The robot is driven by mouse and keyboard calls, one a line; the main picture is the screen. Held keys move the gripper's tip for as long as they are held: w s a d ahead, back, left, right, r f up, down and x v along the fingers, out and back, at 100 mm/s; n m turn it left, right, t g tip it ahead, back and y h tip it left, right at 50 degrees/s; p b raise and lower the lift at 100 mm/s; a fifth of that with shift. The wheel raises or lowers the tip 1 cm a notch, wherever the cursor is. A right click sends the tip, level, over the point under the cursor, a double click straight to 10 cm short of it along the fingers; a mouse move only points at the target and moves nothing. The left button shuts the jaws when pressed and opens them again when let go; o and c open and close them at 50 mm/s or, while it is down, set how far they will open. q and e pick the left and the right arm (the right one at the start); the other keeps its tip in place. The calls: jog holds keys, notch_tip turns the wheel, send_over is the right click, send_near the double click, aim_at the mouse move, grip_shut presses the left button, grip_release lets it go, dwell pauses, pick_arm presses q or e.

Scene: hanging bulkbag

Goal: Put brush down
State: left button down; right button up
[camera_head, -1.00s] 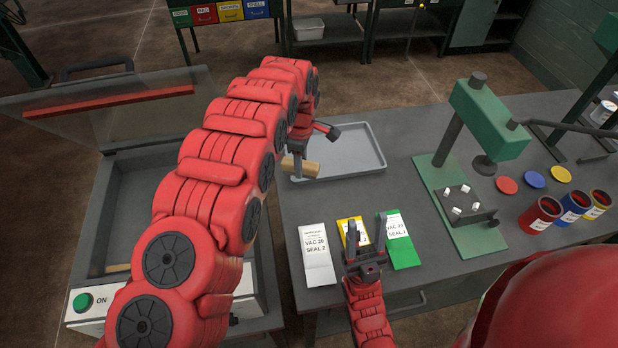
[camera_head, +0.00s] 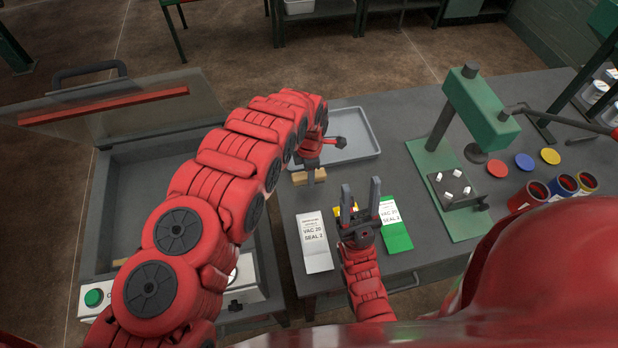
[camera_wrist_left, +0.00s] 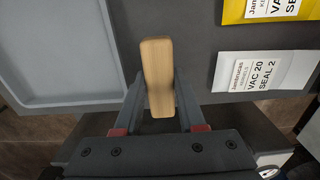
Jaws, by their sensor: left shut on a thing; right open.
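The brush, of which a light wooden block-like part shows, is at the front left of the grey tray (camera_head: 372,148) in the head view (camera_head: 300,177). My left gripper (camera_head: 310,177) is shut on it. In the left wrist view the wooden part (camera_wrist_left: 157,70) lies between the two fingers, beside the tray's rim (camera_wrist_left: 110,50) and over the grey table. I cannot tell whether it touches the table; bristles are not visible. My right gripper (camera_head: 361,195) is open and empty, above the pouches.
A white pouch (camera_head: 314,245), a yellow pouch (camera_head: 338,209) and a green pouch (camera_head: 396,232) lie on the table. The open vacuum sealer (camera_head: 130,200) is at the left. A green press (camera_head: 470,110) and several coloured tins and lids stand to the right. The tray looks empty.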

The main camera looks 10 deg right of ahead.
pick_arm(q)
jog(key=shift+f, duration=0.35)
notch_tip(320, 180, down, 2)
jog(key=shift+f+p, duration=0.2)
jog(key=shift+p, duration=0.3)
jog(key=shift+f, duration=0.1)
jog(key=shift+f, duration=0.2)
jog(key=c, duration=0.5)
grip_release()
jog(key=shift+r, duration=0.1)
